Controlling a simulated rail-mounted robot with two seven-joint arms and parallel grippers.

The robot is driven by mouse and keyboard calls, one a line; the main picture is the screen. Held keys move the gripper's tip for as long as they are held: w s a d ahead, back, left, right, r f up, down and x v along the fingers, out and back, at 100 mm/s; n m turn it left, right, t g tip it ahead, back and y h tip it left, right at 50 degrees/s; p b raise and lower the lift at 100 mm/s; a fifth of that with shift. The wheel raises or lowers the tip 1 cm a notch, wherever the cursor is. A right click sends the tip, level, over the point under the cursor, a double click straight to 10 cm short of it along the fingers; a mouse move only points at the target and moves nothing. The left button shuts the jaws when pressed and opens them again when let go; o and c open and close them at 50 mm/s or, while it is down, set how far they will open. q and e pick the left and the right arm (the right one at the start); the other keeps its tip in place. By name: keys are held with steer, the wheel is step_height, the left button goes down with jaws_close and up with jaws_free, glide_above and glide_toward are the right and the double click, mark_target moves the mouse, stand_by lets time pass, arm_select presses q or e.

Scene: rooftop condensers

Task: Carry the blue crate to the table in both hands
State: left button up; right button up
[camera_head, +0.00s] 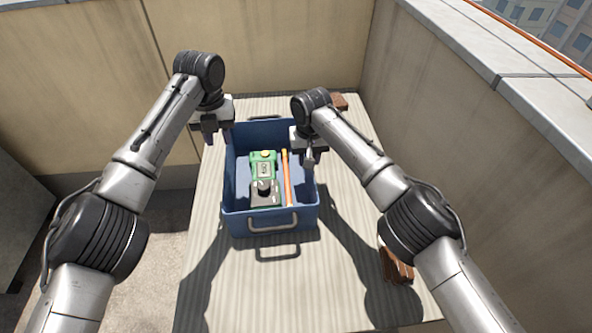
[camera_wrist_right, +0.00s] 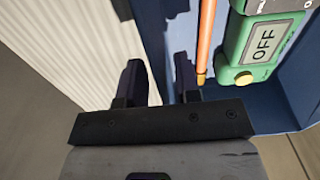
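The blue crate (camera_head: 268,225) sits upright on a pale ribbed surface (camera_head: 225,280). It holds a green and black device (camera_head: 264,180) and an orange rod (camera_head: 287,180). My left gripper (camera_head: 217,136) is open at the crate's far left corner; whether its fingers straddle the wall I cannot tell. My right gripper (camera_head: 309,157) is above the right wall. In the right wrist view its fingers (camera_wrist_right: 160,80) are apart, with the blue wall (camera_wrist_right: 150,25) running between them. Neither gripper visibly grips the crate.
A brown block (camera_head: 340,102) lies at the far right of the ribbed surface, and another brown block (camera_head: 396,264) lies near the right edge, partly hidden by my arm. Walls stand behind and to the right. Ribbed surface in front of the crate is clear.

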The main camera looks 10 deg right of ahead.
step_height(320, 180, up, 10)
steer(key=shift+r, duration=0.2)
steer(key=shift+r, duration=0.1)
stand_by(0.7)
